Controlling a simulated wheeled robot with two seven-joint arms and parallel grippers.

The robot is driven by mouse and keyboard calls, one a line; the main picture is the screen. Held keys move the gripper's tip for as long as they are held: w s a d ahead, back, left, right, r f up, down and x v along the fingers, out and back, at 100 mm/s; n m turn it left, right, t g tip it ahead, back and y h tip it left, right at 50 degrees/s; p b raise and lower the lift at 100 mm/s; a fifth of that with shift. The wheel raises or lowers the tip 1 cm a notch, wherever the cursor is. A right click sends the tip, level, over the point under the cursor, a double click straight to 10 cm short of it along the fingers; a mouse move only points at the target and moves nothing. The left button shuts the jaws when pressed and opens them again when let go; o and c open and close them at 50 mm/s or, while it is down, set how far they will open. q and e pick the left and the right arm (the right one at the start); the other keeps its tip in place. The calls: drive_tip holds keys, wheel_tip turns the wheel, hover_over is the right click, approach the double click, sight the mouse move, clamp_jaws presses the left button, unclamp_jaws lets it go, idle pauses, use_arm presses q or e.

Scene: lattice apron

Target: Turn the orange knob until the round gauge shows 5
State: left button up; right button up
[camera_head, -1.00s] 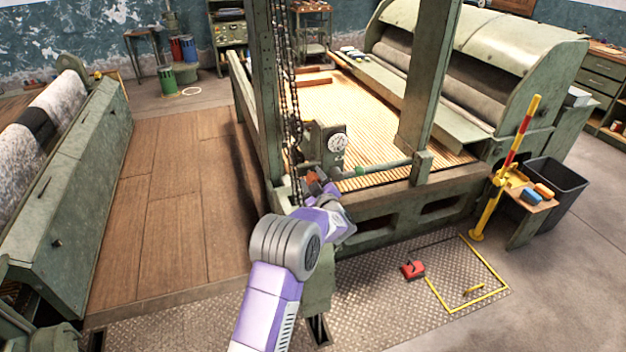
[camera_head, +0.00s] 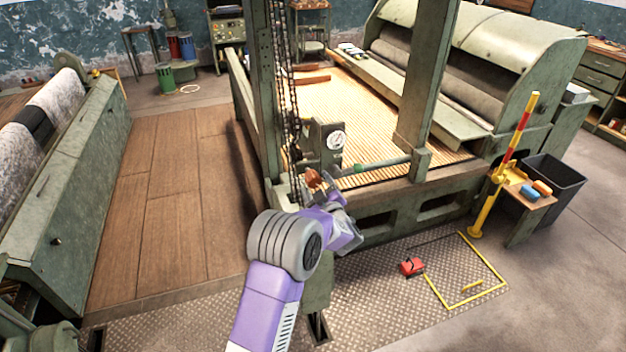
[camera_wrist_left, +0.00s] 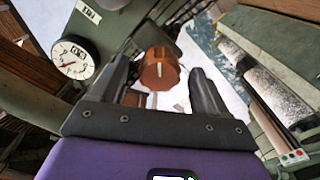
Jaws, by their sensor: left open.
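The orange knob (camera_wrist_left: 159,70) shows in the left wrist view with a pale mark on its face, between and just beyond the open fingers of my left gripper (camera_wrist_left: 165,88). I cannot tell whether a finger touches it. In the head view the knob (camera_head: 313,177) sits below the round gauge (camera_head: 336,140), just past my left gripper (camera_head: 322,188). The white gauge also shows in the left wrist view (camera_wrist_left: 73,60), with a red needle pointing to the lower left; its numbers are too small to read. My right gripper is out of view.
Chains (camera_head: 291,110) hang beside a green post left of the gauge. A red foot pedal (camera_head: 412,267) lies on the metal floor plate, and a yellow post (camera_head: 490,190) stands at the right.

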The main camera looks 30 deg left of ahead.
sight(315, 184)
use_arm(q)
drive_tip(key=shift+v, duration=1.6)
drive_tip(key=s+d+f+m+g+h, duration=0.1)
drive_tip(key=s+d+f+m+h, duration=0.25)
drive_tip(key=f, duration=0.55)
drive_tip(key=s+d+f+m+g+h, duration=0.1)
drive_tip(key=s+d+f+m+h, duration=0.3)
drive_tip(key=f, duration=0.5)
drive_tip(key=s+d+f+m+g+h, duration=0.1)
drive_tip(key=s+d+f+m+h, duration=0.15)
drive_tip(key=d+f+h, duration=0.4)
drive_tip(key=s+d+f+m+g+h, duration=0.1)
drive_tip(key=s+d+f+g, duration=0.1)
drive_tip(key=s, duration=0.6)
drive_tip(key=s+d+f+m+g+h, duration=0.1)
drive_tip(key=s+d+f+g, duration=0.2)
drive_tip(key=s, duration=0.5)
drive_tip(key=s+d+f+m+g+h, duration=0.1)
drive_tip(key=s+d+f+m+g, duration=0.1)
drive_tip(key=s+d, duration=0.4)
wheel_tip(315, 184, down, 2)
drive_tip(key=s+g, duration=0.1)
drive_tip(key=s, duration=0.1)
drive_tip(key=shift+s+h, duration=0.3)
drive_tip(key=shift+h, duration=0.1)
